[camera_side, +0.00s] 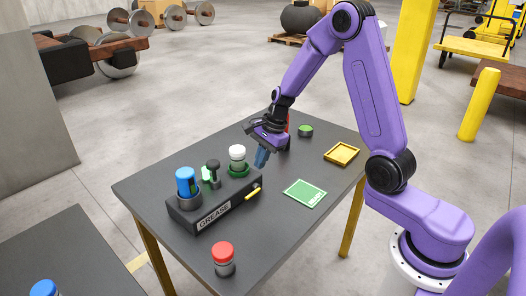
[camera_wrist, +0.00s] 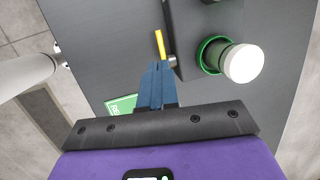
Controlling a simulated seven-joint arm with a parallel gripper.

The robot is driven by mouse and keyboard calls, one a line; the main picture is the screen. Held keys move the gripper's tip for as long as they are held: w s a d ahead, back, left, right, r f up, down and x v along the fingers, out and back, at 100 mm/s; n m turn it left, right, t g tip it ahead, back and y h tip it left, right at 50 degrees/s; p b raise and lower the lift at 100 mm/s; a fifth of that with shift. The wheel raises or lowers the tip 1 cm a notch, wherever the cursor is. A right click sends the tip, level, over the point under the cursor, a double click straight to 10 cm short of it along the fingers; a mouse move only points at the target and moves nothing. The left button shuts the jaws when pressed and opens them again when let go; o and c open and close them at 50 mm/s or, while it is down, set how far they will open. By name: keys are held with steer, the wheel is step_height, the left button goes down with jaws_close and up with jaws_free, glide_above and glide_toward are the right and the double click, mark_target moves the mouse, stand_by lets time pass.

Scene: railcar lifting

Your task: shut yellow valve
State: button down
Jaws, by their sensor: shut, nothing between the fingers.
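The yellow valve (camera_side: 253,193) is a short yellow lever at the right end of the dark block labelled GREASE (camera_side: 214,214). In the wrist view the yellow lever (camera_wrist: 159,43) sticks out beside the block, just ahead of the fingertips, with a small metallic stub near its base. My gripper (camera_side: 261,162) has blue fingers that are shut and empty. It is above the table, behind and higher than the lever in the side view. In the wrist view the fingertips (camera_wrist: 158,66) point towards the lever and look apart from it, though the exact gap is unclear.
The block holds a blue-capped container (camera_side: 186,181), a black-handled part (camera_side: 213,171) and a white-capped bottle in a green ring (camera_side: 237,154). A red-capped container (camera_side: 223,254), green card (camera_side: 305,194), yellow tray (camera_side: 341,153) and green-topped piece (camera_side: 305,130) are on the table.

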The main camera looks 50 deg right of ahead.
steer(key=shift+a+v, duration=0.15)
steer(key=shift+v, duration=0.65)
steer(key=shift+a+v, duration=0.2)
steer(key=shift+v, duration=0.6)
steer(key=s+a+r+n+g, duration=0.2)
steer(key=s+a+r+n, duration=0.2)
steer(key=s+a+n, duration=0.85)
steer(key=s+d+r+n+h, duration=0.1)
steer(key=s+d+n, duration=0.1)
steer(key=s+n, duration=0.7)
steer(key=s+d+r+n+h, duration=0.1)
steer(key=s+d+n, duration=0.2)
steer(key=s+n, duration=0.6)
steer(key=shift+s, duration=0.15)
steer(key=shift+r, duration=0.1)
